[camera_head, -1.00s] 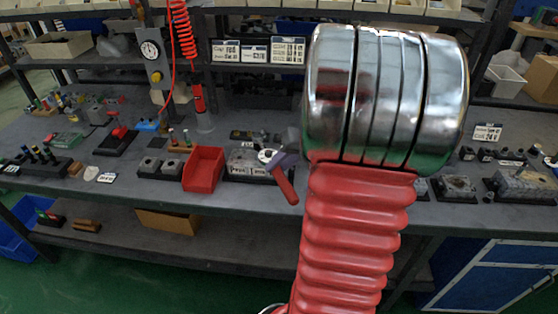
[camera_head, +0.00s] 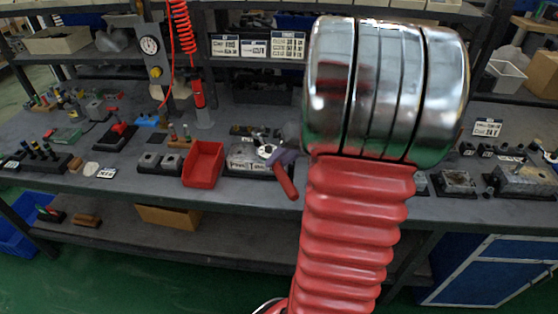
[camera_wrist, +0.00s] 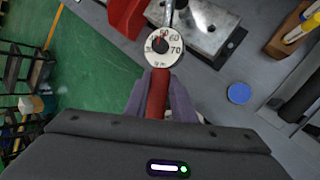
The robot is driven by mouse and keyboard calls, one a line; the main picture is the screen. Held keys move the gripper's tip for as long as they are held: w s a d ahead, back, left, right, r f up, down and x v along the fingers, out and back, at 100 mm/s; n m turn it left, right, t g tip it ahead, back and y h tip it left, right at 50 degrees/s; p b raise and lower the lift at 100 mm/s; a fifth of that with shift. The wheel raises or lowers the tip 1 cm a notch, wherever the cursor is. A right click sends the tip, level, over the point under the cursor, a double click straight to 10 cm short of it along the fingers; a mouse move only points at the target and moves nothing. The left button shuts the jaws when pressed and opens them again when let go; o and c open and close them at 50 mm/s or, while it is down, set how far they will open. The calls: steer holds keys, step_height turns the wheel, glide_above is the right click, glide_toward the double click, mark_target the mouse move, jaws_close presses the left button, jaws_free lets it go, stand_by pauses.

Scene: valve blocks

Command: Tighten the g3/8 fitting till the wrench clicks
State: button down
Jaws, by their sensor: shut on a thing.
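My gripper (camera_wrist: 165,98) is shut on the red handle of the torque wrench (camera_wrist: 157,92), one grey-purple jaw on each side. The wrench's round white dial (camera_wrist: 162,46) shows 50, 60 and 70. Its shaft runs past the dial to the top edge of the wrist view, over the metal valve block (camera_wrist: 212,28). In the head view the wrench's red handle (camera_head: 286,182) points down past the bench's front edge, and the block (camera_head: 243,157) sits left of it on a dark base. I cannot make out the g3/8 fitting or whether the wrench sits on it.
A red bin (camera_head: 203,164) stands just left of the block. A blue disc (camera_wrist: 239,93) lies on the bench right of the wrench. More metal blocks (camera_head: 458,182) stand at the right. My own red arm covers the middle of the head view.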

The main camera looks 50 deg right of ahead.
steer(key=shift+f, duration=2)
stand_by(0.8)
stand_by(0.4)
steer(key=shift+w+a+m+h, duration=0.3)
steer(key=shift+a+m, duration=0.15)
steer(key=shift+a, duration=0.15)
steer(key=shift+w+a+m+h, duration=0.3)
steer(key=shift+a+m, duration=0.15)
steer(key=shift+a, duration=0.1)
steer(key=shift+w+a+m+t+h, duration=0.15)
steer(key=shift+w+a+m+h, duration=0.15)
steer(key=shift+a+m, duration=0.2)
steer(key=shift+w+a+m+t+h, duration=0.2)
steer(key=shift+w+a+m, duration=0.2)
steer(key=shift+a, duration=0.2)
steer(key=shift+w+a, duration=0.1)
steer(key=shift+w+a+m+h, duration=0.5)
steer(key=shift+w+a+m, duration=0.3)
steer(key=shift+a+m, duration=0.1)
steer(key=shift+w, duration=0.1)
stand_by(0.4)
